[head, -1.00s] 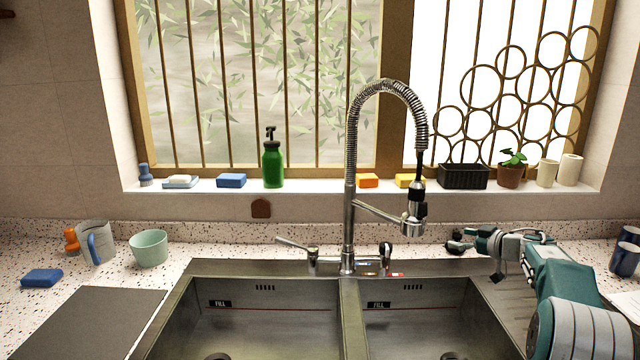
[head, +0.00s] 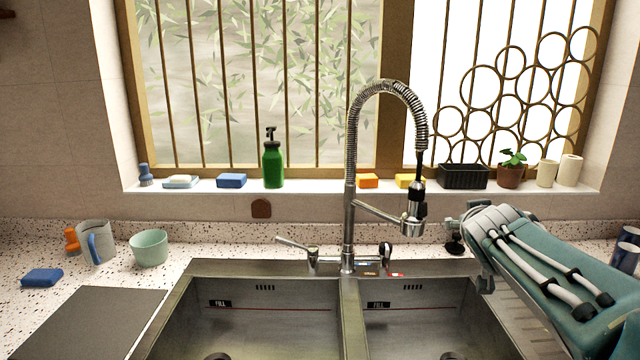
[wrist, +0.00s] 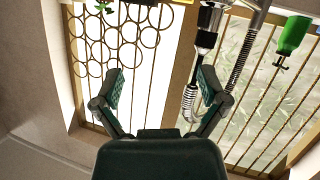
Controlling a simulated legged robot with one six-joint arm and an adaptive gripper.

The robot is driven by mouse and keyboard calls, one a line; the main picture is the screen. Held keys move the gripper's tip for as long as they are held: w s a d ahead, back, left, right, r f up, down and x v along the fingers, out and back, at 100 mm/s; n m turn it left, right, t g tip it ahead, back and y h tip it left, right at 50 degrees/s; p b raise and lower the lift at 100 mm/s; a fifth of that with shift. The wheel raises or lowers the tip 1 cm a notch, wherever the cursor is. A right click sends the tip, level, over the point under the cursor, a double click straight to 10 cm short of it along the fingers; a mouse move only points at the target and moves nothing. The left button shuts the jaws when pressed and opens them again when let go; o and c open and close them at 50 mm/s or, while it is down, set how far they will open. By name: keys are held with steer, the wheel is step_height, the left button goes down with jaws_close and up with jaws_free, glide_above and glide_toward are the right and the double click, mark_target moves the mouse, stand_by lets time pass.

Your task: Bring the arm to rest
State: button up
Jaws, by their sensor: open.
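My gripper shows in the wrist view (wrist: 160,88) with its two fingers spread wide and nothing between them. In the head view only small dark parts of it (head: 456,236) show past the end of my teal and grey arm, behind the right sink basin. The rest of it is hidden by the arm. My arm reaches in from the lower right over the right counter. The gripper is apart from the faucet (head: 349,215), to its right.
A double sink (head: 250,268) fills the middle. A mug (head: 97,243), a green bowl (head: 149,248) and a blue sponge (head: 42,278) are on the left counter. The sill holds a green bottle (head: 273,164), a black basket (head: 463,176) and a potted plant (head: 511,173). Dark cups (head: 627,250) stand far right.

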steer(key=s+a+f+g+y, duration=0.1)
steer(key=s+a+f, duration=0.3)
steer(key=s, duration=0.5)
steer(key=s+a+f+g+y, duration=0.1)
steer(key=s+a+f+g, duration=0.3)
steer(key=s, duration=0.5)
steer(key=s+a+f+g+y, duration=0.2)
steer(key=s+a+f+g, duration=0.1)
steer(key=s+f, duration=0.5)
steer(key=shift+s+a+n, duration=0.4)
steer(key=shift+s+a, duration=0.05)
steer(key=shift+s, duration=0.55)
